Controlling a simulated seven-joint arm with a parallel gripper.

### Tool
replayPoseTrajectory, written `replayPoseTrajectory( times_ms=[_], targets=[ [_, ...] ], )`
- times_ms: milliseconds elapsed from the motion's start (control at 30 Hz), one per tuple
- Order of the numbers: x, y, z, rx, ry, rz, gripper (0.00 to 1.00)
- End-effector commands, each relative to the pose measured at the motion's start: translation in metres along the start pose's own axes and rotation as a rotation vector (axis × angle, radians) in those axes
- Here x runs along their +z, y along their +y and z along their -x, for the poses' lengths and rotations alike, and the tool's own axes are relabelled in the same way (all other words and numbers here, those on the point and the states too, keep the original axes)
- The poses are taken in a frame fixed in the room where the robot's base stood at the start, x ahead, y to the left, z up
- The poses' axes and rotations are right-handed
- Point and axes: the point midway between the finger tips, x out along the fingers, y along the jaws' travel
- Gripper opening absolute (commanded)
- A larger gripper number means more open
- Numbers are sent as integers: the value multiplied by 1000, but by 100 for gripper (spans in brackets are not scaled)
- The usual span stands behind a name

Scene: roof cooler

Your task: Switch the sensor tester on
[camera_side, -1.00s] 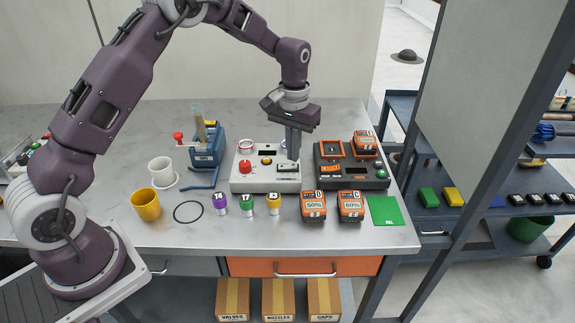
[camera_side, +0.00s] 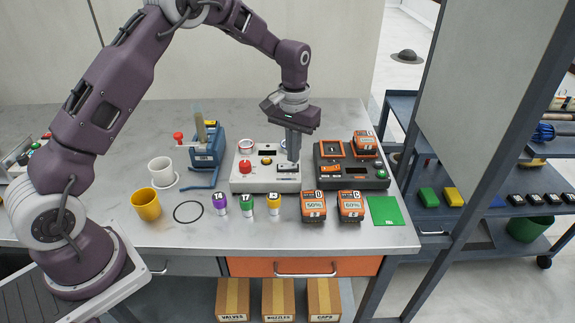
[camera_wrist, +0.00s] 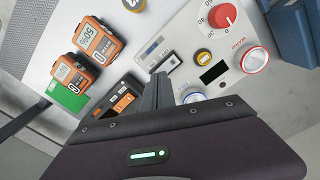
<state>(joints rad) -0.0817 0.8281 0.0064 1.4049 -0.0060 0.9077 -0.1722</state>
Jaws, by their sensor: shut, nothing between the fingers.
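The sensor tester appears to be the white box (camera_side: 262,184) on the bench, with a red knob (camera_side: 245,167), a yellow button (camera_side: 267,160), a dark display and a rocker switch (camera_side: 287,168). In the wrist view the switch (camera_wrist: 168,64) lies just beyond my fingertips, beside the yellow button (camera_wrist: 203,57) and the display (camera_wrist: 213,72). My gripper (camera_side: 293,160) points down, shut and empty, over the right part of the box near the switch. My fingers (camera_wrist: 160,82) also show in the wrist view. I cannot tell whether they touch the switch. The display looks dark.
A black unit (camera_side: 350,184) with an orange switch and a battery stands close on the right. Two orange batteries (camera_side: 314,206) and a green mat (camera_side: 385,211) lie in front. Several small cylinders (camera_side: 247,208) stand at the front left. A blue device (camera_side: 207,150) stands left.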

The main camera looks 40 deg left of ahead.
Motion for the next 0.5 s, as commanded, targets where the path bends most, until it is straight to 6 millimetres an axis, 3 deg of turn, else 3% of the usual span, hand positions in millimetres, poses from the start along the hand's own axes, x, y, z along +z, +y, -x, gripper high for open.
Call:
replayPoseTrajectory(
  times_ms=[500],
  targets=[
    [0,0,-8,0,-2,0,0]
  ],
)
